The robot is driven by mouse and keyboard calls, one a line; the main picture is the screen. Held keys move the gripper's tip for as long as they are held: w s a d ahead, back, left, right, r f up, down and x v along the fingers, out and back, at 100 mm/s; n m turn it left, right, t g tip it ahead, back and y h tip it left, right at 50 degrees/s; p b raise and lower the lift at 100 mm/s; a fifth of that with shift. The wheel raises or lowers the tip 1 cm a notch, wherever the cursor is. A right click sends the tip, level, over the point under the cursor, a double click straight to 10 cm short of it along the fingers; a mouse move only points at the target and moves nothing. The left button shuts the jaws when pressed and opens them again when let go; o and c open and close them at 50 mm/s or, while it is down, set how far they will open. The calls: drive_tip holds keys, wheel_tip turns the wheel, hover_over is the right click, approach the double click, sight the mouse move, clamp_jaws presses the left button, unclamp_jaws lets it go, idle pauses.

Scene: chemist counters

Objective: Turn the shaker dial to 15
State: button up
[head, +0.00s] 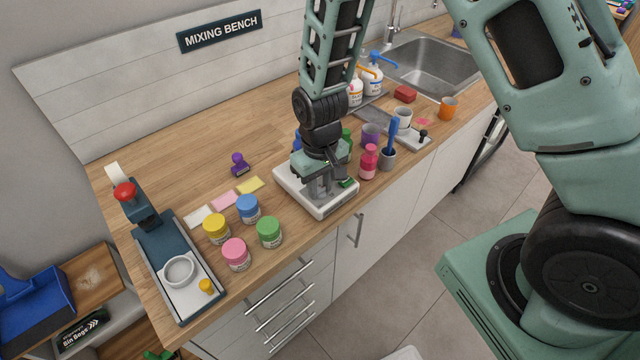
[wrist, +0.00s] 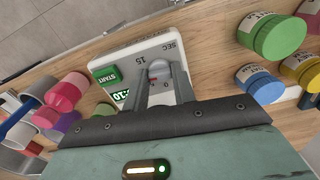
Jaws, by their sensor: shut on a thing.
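The shaker (head: 330,206) is a white box on the wooden counter, below my gripper (head: 322,186) in the head view. In the wrist view the shaker (wrist: 128,52) shows a green START button (wrist: 104,74), printed marks "SEC", "15" and "0", and a small display (wrist: 121,95) with green digits that seem to end in 10, partly hidden. My gripper (wrist: 161,82) points down with its fingers on either side of the pale round dial (wrist: 159,67), shut on it. The fingers cover much of the dial, and I cannot tell where its pointer stands.
Left of the shaker stand yellow (head: 216,228), blue (head: 247,208), pink (head: 236,253) and green (head: 268,232) jars. A pink bottle (head: 368,162) and a grey cup with a blue-handled tool (head: 388,157) stand close on its right. A red-knobbed press (head: 125,193) is at far left.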

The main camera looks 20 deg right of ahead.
sight(320, 189)
drive_tip(key=m, duration=0.3)
drive_tip(key=shift+w+r+m, duration=0.1)
drive_tip(key=shift+m, duration=0.2)
drive_tip(key=shift+m+p, duration=0.5)
drive_tip(key=shift+m, duration=1.5)
drive_tip(key=o, duration=1)
wheel_tip(320, 189, up, 17)
drive_tip(key=b, duration=0.1)
drive_tip(key=shift+r+b, duration=0.15)
drive_tip(key=shift+b, duration=0.15)
